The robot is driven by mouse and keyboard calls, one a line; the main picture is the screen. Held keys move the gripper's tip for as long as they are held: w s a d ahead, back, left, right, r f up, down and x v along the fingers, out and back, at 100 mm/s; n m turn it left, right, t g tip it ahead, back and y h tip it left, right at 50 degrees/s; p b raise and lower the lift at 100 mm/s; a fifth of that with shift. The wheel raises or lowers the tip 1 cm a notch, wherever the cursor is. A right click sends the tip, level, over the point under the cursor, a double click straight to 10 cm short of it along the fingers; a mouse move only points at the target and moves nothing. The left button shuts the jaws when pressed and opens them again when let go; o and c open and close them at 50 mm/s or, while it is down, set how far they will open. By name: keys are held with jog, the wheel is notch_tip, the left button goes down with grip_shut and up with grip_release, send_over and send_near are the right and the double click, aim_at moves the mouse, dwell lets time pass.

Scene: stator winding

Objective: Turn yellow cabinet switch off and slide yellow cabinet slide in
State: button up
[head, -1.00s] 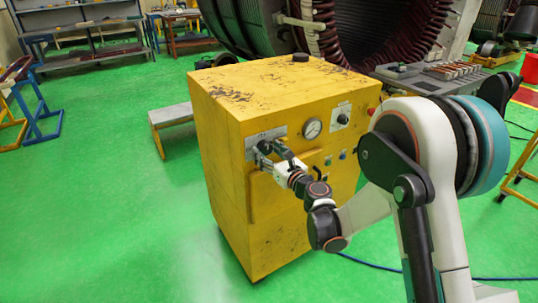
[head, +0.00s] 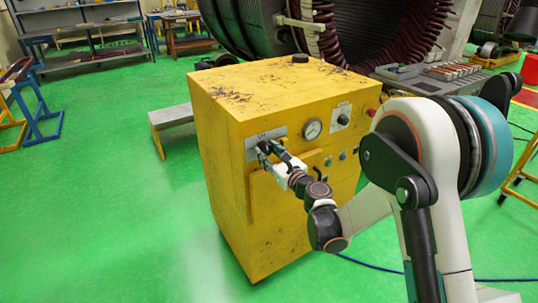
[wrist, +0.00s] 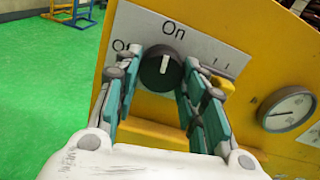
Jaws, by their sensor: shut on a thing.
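The yellow cabinet (head: 225,190) stands upright in the middle of the head view. Its black rotary switch (wrist: 162,70) sits on a grey plate marked "On" above the knob, with a partly hidden label on the left. The white pointer line on the knob stands nearly upright, toward "On". My gripper (wrist: 155,75) is shut on the switch knob, one finger on each side; it also shows in the head view (head: 266,150). A yellow slide panel (head: 262,195) on the cabinet front is partly behind my gripper. In the wrist view my fingers hide the lower part of the plate.
A round gauge (head: 312,129) and a second knob (head: 343,119) are right of the switch. Small buttons (head: 342,155) sit below them. A grey bench (head: 172,116) stands left of the cabinet. The green floor in front is clear.

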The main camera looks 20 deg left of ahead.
jog(key=n, duration=0.4)
jog(key=shift+d+b, duration=0.1)
jog(key=shift+b, duration=0.3)
jog(key=n, duration=0.4)
jog(key=shift+w, duration=0.1)
jog(key=n, duration=0.4)
jog(key=shift+r+b, duration=0.15)
jog(key=shift+b, duration=0.15)
jog(key=shift+n, duration=2.1)
jog(key=o, duration=1.1)
jog(key=shift+c, duration=0.2)
jog(key=v, duration=1.2)
